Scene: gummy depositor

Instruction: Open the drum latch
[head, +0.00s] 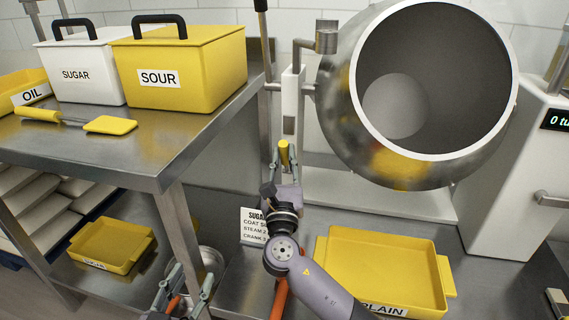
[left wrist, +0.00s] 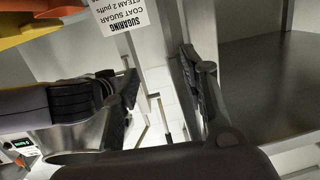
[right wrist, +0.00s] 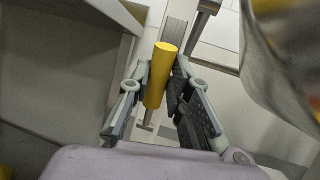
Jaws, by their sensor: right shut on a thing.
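The steel drum (head: 335,110) stands at the back right with its round mouth facing me. A yellow latch handle (head: 284,150) is on the upright left of the drum. My right gripper (head: 286,165) is shut on this handle, and the yellow grip (right wrist: 161,75) stands between its fingers in the right wrist view. The drum's edge (right wrist: 275,90) shows at the right there. My left gripper (head: 187,288) is low at the bottom of the head view. In the left wrist view its fingers (left wrist: 165,85) are apart with nothing between them.
A steel table (head: 120,150) at the left bears a white sugar bin (head: 85,75), a yellow sour bin (head: 180,75) and a yellow-handled scraper (head: 75,120). A yellow plain tray (head: 390,265) lies below the drum. A sugaring card (head: 252,226) stands beside my right arm.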

